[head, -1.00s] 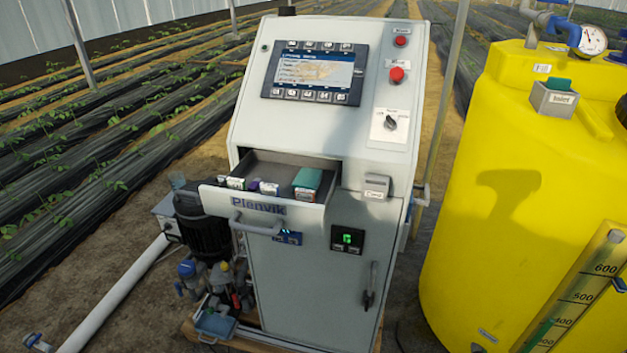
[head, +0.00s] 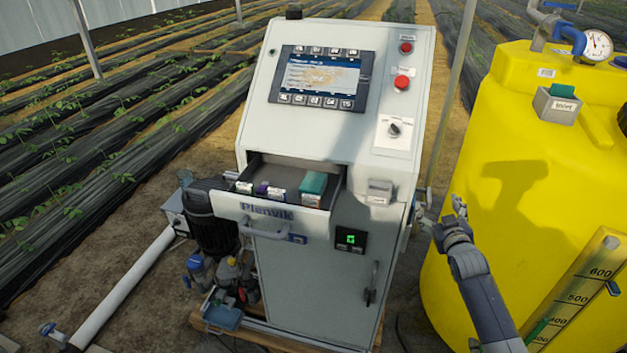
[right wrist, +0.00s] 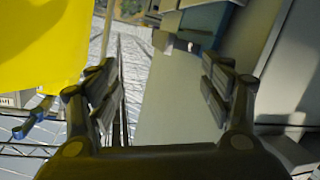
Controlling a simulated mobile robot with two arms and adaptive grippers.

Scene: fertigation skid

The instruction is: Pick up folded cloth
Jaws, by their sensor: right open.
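A folded teal-green piece (head: 313,183) lies at the right end of the open drawer (head: 268,212) in the grey cabinet. A similar green piece (head: 563,90) sits in a small grey holder (head: 557,106) on the yellow tank. I cannot tell for sure which of the two is the folded cloth. My right gripper (head: 441,212) is open and empty, between the cabinet's right side and the tank, to the right of the drawer and below the holder. Its spread fingers also show in the right wrist view (right wrist: 162,95), with nothing between them. My left gripper is not in view.
The cabinet (head: 310,110) has a screen, red buttons and a knob. Small labelled packs (head: 262,188) lie left in the drawer. The yellow tank (head: 500,190) stands close on the right, with a gauge (head: 598,44) on top. A pump and a white pipe are at lower left.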

